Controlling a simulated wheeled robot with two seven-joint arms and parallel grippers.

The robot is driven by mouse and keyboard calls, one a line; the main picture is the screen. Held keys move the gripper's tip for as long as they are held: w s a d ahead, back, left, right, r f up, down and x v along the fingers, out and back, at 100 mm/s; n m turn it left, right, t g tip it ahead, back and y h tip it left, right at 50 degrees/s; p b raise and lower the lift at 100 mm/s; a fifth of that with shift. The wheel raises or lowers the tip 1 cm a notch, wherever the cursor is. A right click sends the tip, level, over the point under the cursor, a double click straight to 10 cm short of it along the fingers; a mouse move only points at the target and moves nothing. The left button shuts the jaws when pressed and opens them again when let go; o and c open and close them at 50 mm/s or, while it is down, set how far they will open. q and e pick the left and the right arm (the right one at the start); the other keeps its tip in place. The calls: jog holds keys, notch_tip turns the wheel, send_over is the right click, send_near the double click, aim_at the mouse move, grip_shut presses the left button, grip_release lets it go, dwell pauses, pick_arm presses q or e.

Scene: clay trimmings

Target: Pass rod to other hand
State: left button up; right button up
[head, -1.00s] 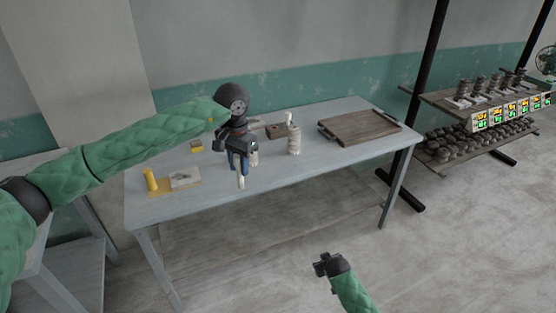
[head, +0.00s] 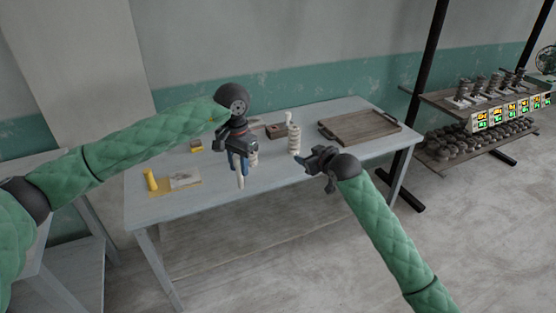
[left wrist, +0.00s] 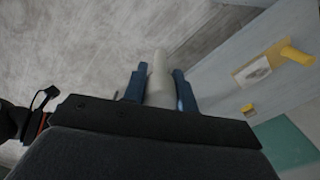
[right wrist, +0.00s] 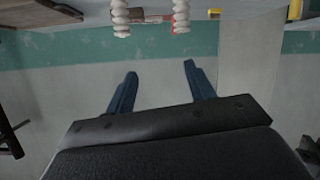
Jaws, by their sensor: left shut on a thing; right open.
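The pale rod (head: 240,182) hangs roughly upright below my left gripper (head: 240,166), in front of the table. In the left wrist view, the left gripper (left wrist: 158,82) is shut on the rod (left wrist: 161,66), which sits between its two blue fingers. My right gripper (head: 306,160) is to the right of the rod in the head view, clearly apart from it, pointing left. In the right wrist view, the right gripper's (right wrist: 160,70) two fingers are spread, with nothing between them. The rod's upper end is hidden by the left gripper in the head view.
Behind the grippers stands a grey-blue table (head: 220,192). It bears a white ridged stack (head: 294,142), a brown box (head: 277,131), a wooden tray (head: 345,130), a yellow cylinder (head: 150,179) and a yellow block (head: 196,146). A shelf (head: 440,152) stands at the right. The floor in front is clear.

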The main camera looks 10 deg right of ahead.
jog(key=s+a+r+n+g+y, duration=0.2)
jog(key=s+a+r+y, duration=0.1)
jog(key=s+a+r, duration=0.5)
jog(key=s+a+r+n+g+y, duration=0.2)
jog(key=s+a+r+y, duration=0.15)
jog(key=s+r, duration=0.45)
jog(key=w+a+f, duration=0.4)
jog(key=a+f, duration=0.3)
jog(key=a, duration=0.2)
jog(key=shift+w+f, duration=0.3)
jog(key=shift+a, duration=0.1)
jog(key=c, duration=1.1)
pick_arm(q)
jog(key=o, duration=1.1)
pick_arm(e)
jog(key=shift+o, duration=0.2)
jog(key=shift+a, duration=0.1)
